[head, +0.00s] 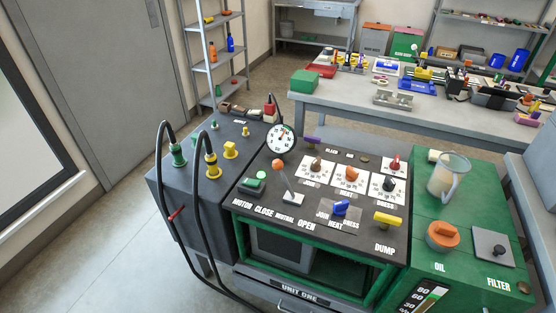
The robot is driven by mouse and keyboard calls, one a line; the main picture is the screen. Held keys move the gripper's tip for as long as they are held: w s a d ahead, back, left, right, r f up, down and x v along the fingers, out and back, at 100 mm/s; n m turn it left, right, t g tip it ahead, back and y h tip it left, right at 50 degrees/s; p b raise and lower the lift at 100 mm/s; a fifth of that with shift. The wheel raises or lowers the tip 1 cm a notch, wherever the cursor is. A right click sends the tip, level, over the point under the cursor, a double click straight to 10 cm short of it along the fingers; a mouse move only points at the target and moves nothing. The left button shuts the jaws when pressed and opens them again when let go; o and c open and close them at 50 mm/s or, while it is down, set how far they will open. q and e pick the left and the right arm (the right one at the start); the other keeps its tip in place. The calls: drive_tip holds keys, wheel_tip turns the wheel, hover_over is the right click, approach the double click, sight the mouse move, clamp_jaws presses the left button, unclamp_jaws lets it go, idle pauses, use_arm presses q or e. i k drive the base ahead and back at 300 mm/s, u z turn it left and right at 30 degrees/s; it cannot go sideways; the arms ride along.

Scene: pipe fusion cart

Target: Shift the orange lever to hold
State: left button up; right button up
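An orange ball-topped lever (278,164) stands on the dark cart panel (262,190), its grey stem leaning up and left from its base. The words CLOSE, NEUTRAL and OPEN are printed in front of it. An orange knob (351,174) sits on a white plate farther right, between a brown knob (317,163) and a black knob (389,184). The plates' small print is too small to read, and I cannot make out the word "hold" anywhere. Neither of my grippers is in view.
A round gauge (281,139) stands behind the lever, and a green button (255,181) is to its left. A blue handle (341,207) and yellow handle (388,219) are to the right. Black hoses (199,210) arch over the left side. A clear jug (448,176) stands right.

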sight(277, 164)
drive_tip(key=u, duration=0.5)
drive_tip(key=k, duration=0.6)
drive_tip(key=u, duration=0.85)
drive_tip(key=i, duration=0.65)
drive_tip(key=z, duration=0.7)
drive_tip(key=i, duration=0.95)
drive_tip(key=z, duration=1.05)
